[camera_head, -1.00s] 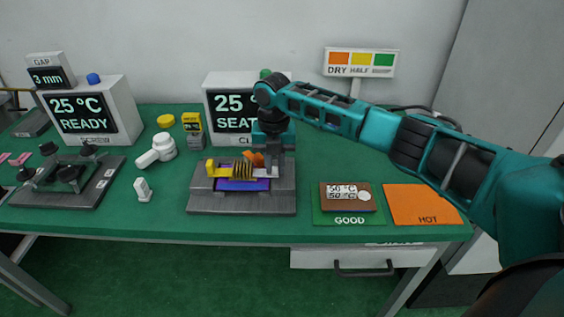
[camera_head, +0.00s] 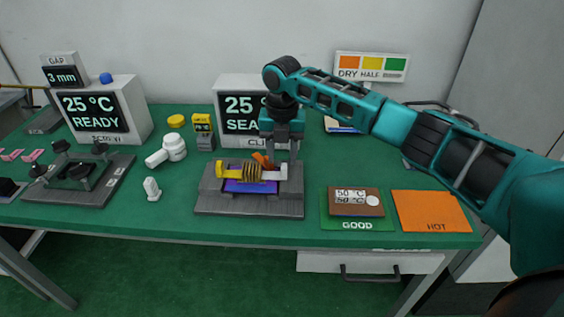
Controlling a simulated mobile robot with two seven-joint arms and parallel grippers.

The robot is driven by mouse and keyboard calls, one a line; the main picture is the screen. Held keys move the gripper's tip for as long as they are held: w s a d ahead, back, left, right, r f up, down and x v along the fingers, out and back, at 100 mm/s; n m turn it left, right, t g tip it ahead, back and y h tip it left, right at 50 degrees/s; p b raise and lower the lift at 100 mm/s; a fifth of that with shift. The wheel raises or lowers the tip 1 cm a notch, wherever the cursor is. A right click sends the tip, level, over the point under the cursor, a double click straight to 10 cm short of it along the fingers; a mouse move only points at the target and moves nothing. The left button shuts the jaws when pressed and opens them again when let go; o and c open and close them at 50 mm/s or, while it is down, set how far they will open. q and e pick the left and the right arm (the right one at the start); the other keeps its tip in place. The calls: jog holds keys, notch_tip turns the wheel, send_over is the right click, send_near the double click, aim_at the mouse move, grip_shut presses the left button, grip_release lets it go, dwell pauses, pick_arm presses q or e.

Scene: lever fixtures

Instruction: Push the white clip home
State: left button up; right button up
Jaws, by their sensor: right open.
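A grey fixture (camera_head: 248,207) stands near the table's front edge. It holds a blue-purple board, a gold finned block (camera_head: 247,172), a yellow end piece (camera_head: 224,171) on the left and an orange lever-like piece (camera_head: 263,160) behind. The white clip (camera_head: 282,172) appears as a small pale piece at the right end of the block. Whether it is fully seated is too small to tell. My right gripper (camera_head: 282,156) points down just above and behind the clip, open, with nothing visible between its fingers. My left gripper is not in view.
A display box (camera_head: 233,110) behind the fixture is partly hidden by my right arm. A white bottle (camera_head: 173,148) and small white piece (camera_head: 152,190) are to the left.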

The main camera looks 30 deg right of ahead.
aim_at(282, 166)
notch_tip(282, 166, up, 9)
jog(key=shift+a+f, duration=0.1)
dwell(0.6)
